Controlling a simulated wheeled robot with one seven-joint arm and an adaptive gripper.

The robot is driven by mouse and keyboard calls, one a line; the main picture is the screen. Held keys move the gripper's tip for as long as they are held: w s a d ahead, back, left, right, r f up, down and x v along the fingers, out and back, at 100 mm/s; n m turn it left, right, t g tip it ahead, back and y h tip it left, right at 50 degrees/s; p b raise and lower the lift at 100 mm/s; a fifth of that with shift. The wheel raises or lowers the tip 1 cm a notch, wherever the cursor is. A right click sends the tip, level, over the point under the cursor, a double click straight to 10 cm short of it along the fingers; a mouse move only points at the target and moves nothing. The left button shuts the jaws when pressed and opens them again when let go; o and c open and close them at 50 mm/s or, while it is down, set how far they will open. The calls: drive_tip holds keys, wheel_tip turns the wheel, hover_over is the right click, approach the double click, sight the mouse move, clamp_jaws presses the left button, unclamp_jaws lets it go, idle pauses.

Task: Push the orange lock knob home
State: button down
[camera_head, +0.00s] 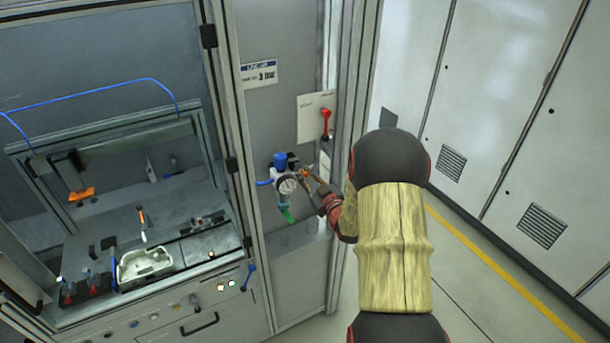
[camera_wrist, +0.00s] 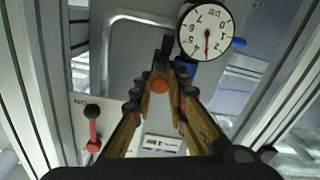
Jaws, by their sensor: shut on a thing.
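The orange lock knob (camera_wrist: 160,84) shows in the wrist view as a small orange round between my fingertips. My gripper (camera_wrist: 161,80) is shut on it, with one finger on each side. In the head view my gripper (camera_head: 307,178) reaches in from the right to the side of the regulator unit, where a bit of the orange knob (camera_head: 303,174) shows at the fingertips. The unit has a round white gauge (camera_head: 288,186) and a blue cap (camera_head: 280,160). The gauge (camera_wrist: 207,31) is close beside my fingers in the wrist view. How far in the knob sits cannot be told.
A red-handled lever (camera_head: 326,122) on a pale plate is above and right of the unit; it also shows in the wrist view (camera_wrist: 93,130). A green part (camera_head: 287,215) hangs below the unit. A frame post stands close to my arm. Open floor lies to the right.

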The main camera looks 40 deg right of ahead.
drive_tip(key=shift+b+x, duration=1.1)
drive_tip(key=shift+x, duration=0.1)
drive_tip(key=shift+r, duration=0.1)
drive_tip(key=c, duration=1.7)
unclamp_jaws()
drive_tip(key=shift+w, duration=0.1)
drive_tip(key=shift+c, duration=0.2)
drive_tip(key=v, duration=1.2)
drive_tip(key=shift+d, duration=0.1)
